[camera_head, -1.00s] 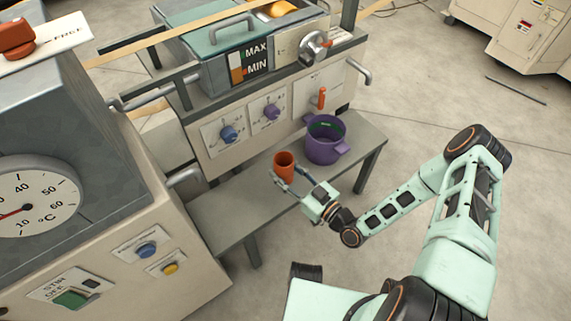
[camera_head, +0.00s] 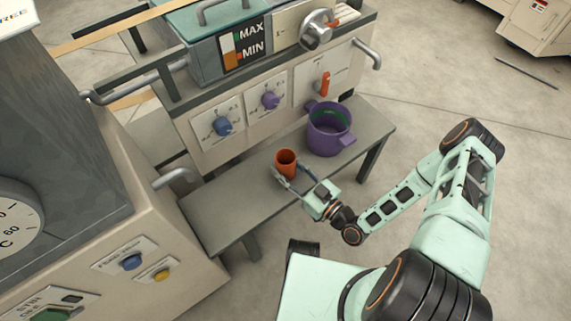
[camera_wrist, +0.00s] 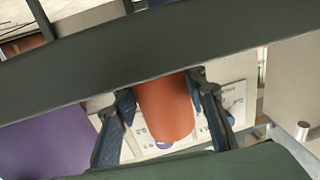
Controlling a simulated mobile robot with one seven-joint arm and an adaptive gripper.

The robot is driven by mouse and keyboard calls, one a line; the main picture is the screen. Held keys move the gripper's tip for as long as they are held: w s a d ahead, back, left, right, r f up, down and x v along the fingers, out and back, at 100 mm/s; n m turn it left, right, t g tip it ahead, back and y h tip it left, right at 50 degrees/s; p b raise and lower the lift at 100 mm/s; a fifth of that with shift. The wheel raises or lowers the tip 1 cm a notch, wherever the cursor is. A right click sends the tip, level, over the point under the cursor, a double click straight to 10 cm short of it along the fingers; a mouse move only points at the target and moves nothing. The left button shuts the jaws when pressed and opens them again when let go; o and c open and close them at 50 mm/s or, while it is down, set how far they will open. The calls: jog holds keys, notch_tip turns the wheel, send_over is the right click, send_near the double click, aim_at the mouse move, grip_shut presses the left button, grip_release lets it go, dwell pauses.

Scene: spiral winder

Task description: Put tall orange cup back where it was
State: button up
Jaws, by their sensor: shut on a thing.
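The tall orange cup (camera_head: 286,161) is at the grey bench in the head view, left of the purple pot. My gripper (camera_head: 290,177) reaches it from the front right and is shut on it. In the wrist view the orange cup (camera_wrist: 166,108) sits between the two dark fingers of my gripper (camera_wrist: 164,112), which touch its sides. The cup looks upright in the head view. I cannot tell whether its base rests on the bench or hangs just above it.
A purple pot (camera_head: 328,132) with handles stands on the grey bench (camera_head: 222,208), right of the cup. Behind the bench is a panel with a blue knob (camera_head: 222,126), a purple knob (camera_head: 270,100) and an orange lever (camera_head: 324,84). The bench's left part is clear.

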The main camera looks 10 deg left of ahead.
jog(key=shift+f+b, duration=0.2)
jog(key=shift+b, duration=0.1)
jog(key=o, duration=1.2)
jog(key=shift+r, duration=0.1)
jog(key=shift+o, duration=0.2)
jog(key=shift+r+p, duration=0.2)
jog(key=shift+p, duration=0.15)
